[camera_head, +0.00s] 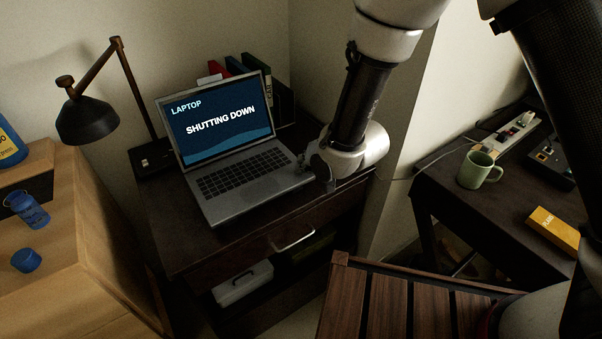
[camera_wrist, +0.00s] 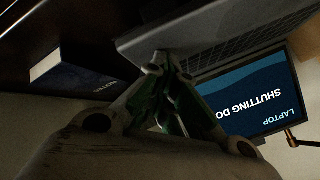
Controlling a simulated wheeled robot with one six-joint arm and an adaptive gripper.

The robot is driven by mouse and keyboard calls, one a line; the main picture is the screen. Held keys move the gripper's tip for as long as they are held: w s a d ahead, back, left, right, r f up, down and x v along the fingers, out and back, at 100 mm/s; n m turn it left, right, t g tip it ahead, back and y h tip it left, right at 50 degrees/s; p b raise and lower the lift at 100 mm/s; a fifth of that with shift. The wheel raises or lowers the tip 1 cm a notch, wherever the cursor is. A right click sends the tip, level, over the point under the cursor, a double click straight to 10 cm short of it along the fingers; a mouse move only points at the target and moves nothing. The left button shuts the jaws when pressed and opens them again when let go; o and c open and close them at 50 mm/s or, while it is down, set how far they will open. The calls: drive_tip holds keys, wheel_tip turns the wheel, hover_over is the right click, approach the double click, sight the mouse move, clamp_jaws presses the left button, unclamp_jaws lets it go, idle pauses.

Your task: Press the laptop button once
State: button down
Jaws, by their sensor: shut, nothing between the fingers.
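The open grey laptop (camera_head: 235,192) stands on a dark desk, its screen (camera_head: 218,118) reading "LAPTOP" and "SHUTTING DOWN". My gripper (camera_head: 303,163) is at the right edge of the laptop's keyboard base. In the wrist view my gripper (camera_wrist: 163,62) is shut and empty, with its fingertips close to the laptop's edge (camera_wrist: 150,42). I cannot tell whether they touch it. The laptop button itself cannot be made out. The screen also shows upside down in the wrist view (camera_wrist: 250,98).
A black lamp (camera_head: 88,120) stands left of the laptop, and several books (camera_head: 256,70) stand behind it. A wooden cabinet (camera_head: 95,215) is at the left. A green mug (camera_head: 478,170) and a yellow box (camera_head: 553,230) are on the right table. A slatted wooden surface (camera_head: 395,300) is in front.

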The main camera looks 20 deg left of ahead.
drive_tip(key=shift+s+r, duration=0.15)
drive_tip(key=shift+r, duration=0.4)
drive_tip(key=shift+r, duration=2.6)
